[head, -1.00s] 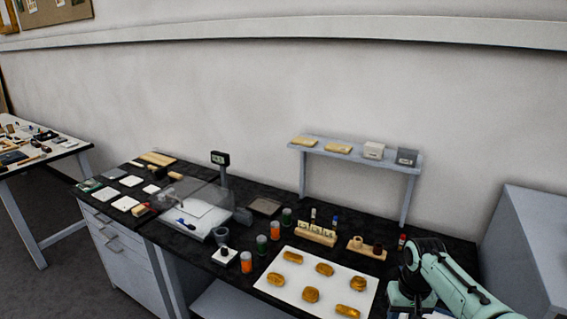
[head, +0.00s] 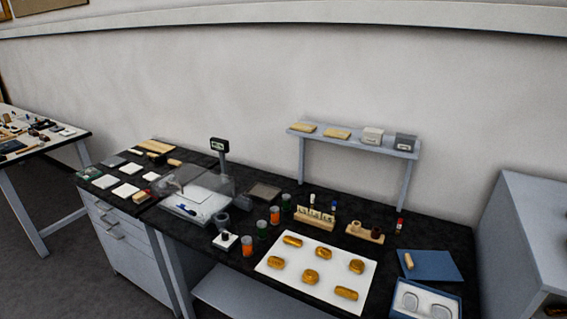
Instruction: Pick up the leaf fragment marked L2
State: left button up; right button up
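Several gold fragments lie spread on a white sheet (head: 274,264) on the black bench top. They include one at the back left (head: 292,241), one at the back right (head: 356,266), one at the left (head: 275,262), one in the middle (head: 310,277) and one at the front right (head: 346,293). No L2 mark can be read on any of them at this size, so I cannot tell which is L2. Neither of my grippers is in the head view.
Behind the sheet stand a wooden rack with small marked pieces (head: 315,218), orange-and-green jars (head: 247,246) and a wooden holder (head: 364,233). A blue mat (head: 431,265) and an open case (head: 424,302) lie to the right. A balance (head: 196,204) stands left; a raised shelf (head: 352,141) stands behind.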

aim_at(275, 262)
jog(key=z, duration=1.35)
jog(key=u, duration=1.4)
jog(key=i+j, duration=0.3)
jog(key=j, duration=0.15)
jog(key=i+j, duration=0.25)
jog(key=j, duration=0.2)
jog(key=i+j, duration=0.3)
jog(key=j, duration=0.15)
